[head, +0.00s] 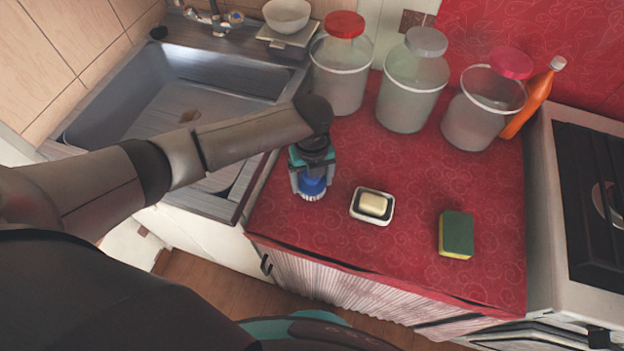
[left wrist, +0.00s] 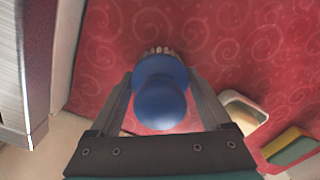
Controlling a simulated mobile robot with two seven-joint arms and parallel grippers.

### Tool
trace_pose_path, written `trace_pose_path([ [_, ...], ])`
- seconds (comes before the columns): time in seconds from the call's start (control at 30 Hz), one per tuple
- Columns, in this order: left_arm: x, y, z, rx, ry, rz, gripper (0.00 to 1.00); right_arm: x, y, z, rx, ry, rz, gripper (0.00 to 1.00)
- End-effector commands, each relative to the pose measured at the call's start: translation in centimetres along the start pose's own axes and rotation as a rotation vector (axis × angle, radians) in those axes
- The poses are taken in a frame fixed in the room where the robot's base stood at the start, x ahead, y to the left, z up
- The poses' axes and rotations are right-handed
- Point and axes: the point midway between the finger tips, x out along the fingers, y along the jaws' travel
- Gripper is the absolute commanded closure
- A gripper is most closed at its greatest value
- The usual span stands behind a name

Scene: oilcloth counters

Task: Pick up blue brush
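The blue brush (head: 312,186) stands on the red counter near its left edge, with its pale bristles down and its rounded knob up. In the left wrist view the brush (left wrist: 160,98) sits between the two fingers, knob towards the camera. My left gripper (head: 311,184) points down over the brush, one finger on each side. The left gripper is open, with a narrow gap showing beside the knob in the left wrist view. Its fingertips are level with the brush's wider lower part; contact is not clear. My right gripper is not in view.
A soap dish (head: 372,219) with soap (head: 373,204) and a green-yellow sponge (head: 457,232) lie to the right. Several lidded jars (head: 412,95) and an orange bottle (head: 530,100) stand behind. The sink (head: 215,75) is left, the stove (head: 590,215) right.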

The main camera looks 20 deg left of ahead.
Motion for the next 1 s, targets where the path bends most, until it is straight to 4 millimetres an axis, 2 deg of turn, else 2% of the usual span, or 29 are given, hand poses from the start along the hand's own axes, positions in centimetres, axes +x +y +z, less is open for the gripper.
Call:
trace_pose_path([
  [0.07,0.0,0.0,0.0,0.000,0.000,0.000,0.35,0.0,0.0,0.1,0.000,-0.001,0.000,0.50],
  [0.43,0.0,0.0,0.0,-0.001,-0.001,0.000,0.77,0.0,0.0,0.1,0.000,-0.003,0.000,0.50],
  [0.77,-0.4,0.0,0.1,-0.001,-0.001,-0.001,0.77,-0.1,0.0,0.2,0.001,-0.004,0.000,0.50],
  [0.87,-1.2,0.0,0.1,-0.001,-0.002,-0.002,0.77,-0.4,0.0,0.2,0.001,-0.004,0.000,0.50],
  [1.0,-3.4,0.0,0.1,0.001,-0.003,-0.002,0.77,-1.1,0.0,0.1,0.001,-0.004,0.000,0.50],
])
